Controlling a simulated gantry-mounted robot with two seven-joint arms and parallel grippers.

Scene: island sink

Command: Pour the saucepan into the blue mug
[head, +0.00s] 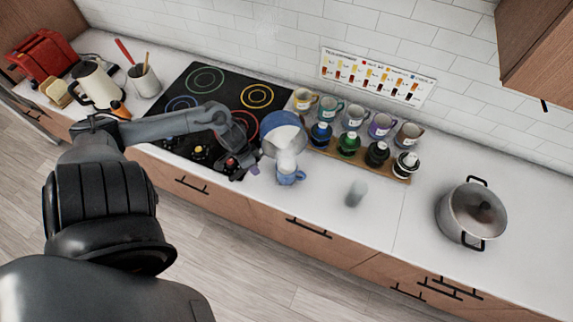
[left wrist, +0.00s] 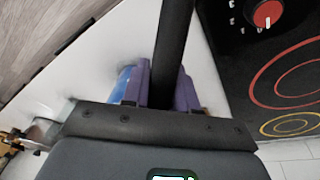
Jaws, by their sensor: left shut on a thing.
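My left gripper (head: 243,164) is shut on the saucepan's black handle (left wrist: 174,45), which runs between its fingers in the left wrist view. The saucepan (head: 270,121) is tilted above the counter beside the stove in the head view, with white contents inside. A white stream runs from its lower rim down to the blue mug (head: 290,177). The mug stands upright on the counter just below the pan. Its inside is largely covered by the stream, so its fill level cannot be told. My right gripper is not in view.
The black cooktop (head: 192,105) lies left of the pan. A wooden tray (head: 398,179) with colored bottles and several mugs behind it stands to the right.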

